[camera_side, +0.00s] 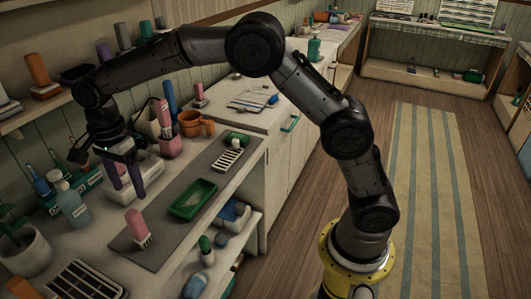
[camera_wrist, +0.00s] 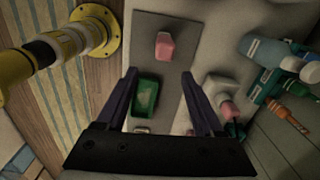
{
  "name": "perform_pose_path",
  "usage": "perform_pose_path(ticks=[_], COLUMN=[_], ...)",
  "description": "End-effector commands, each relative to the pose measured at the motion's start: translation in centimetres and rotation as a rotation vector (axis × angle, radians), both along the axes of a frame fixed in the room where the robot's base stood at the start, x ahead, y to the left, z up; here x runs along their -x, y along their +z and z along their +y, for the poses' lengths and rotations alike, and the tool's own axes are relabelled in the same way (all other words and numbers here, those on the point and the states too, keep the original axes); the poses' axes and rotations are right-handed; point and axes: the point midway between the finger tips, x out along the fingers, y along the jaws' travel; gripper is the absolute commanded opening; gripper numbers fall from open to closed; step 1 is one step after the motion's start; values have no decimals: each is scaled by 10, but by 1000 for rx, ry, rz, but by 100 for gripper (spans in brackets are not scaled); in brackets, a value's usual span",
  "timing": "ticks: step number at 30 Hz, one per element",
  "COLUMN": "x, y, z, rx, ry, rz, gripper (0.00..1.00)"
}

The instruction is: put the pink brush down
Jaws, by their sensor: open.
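The pink brush (camera_side: 137,226) stands on its pale bristles at the near end of the grey mat (camera_side: 211,166) in the side view. In the wrist view it shows as a pink block (camera_wrist: 164,45) on the mat, beyond my fingertips. My gripper (camera_side: 127,190) is open and points down, above and behind the brush in the side view. In the wrist view nothing lies between its fingers (camera_wrist: 160,74). The brush is clear of both fingers.
A green tray (camera_side: 193,198) and a green dish with a white rack (camera_side: 230,153) share the mat. A pink dispenser (camera_side: 169,142), an orange cup (camera_side: 190,122) and a blue-grey bottle (camera_side: 72,207) stand around it. A slotted rack (camera_side: 85,282) is at the near edge.

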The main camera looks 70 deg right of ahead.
Motion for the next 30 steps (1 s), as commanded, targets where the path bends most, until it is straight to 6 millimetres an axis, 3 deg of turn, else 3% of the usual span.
perform_pose_path(ticks=[1, 6, 13, 17, 22, 27, 30], x=[9, 59, 149, 204, 268, 307, 317], y=[18, 72, 113, 118, 106, 87, 80], z=[-11, -53, -103, -125, -144, -153, -155], rx=[-5, 0, 71, 142, 259, 352, 381], ry=[49, 320, 716, 936, 1201, 1380, 1433], rz=[-25, -116, -244, -307, -363, -383, -386], gripper=[69, 69, 69, 69, 69, 69, 69])
